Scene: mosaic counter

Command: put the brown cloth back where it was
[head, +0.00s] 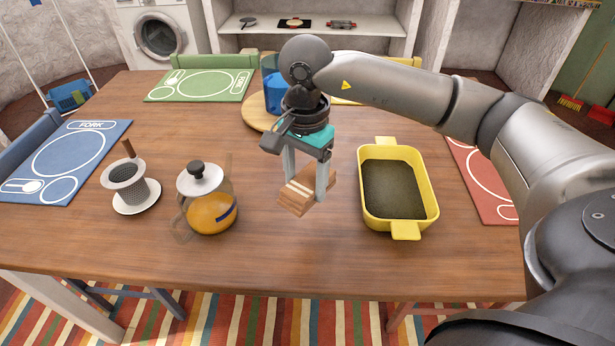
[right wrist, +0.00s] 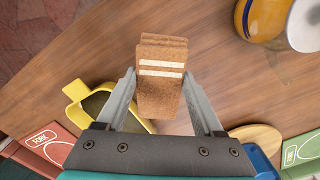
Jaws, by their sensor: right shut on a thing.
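The brown cloth (head: 296,199) is a folded stack with pale stripes, low over the middle of the wooden table, between the glass pot and the yellow dish. My right gripper (head: 306,188) points down with one finger on each side of the cloth and is shut on it. In the right wrist view the cloth (right wrist: 160,95) sits between the two fingers, its two white stripes showing. I cannot tell whether its underside touches the table. My left gripper is not in view.
A yellow dish (head: 432,205) stands right. A round board (head: 252,115) with a blue vessel lies behind. The table's front strip is clear.

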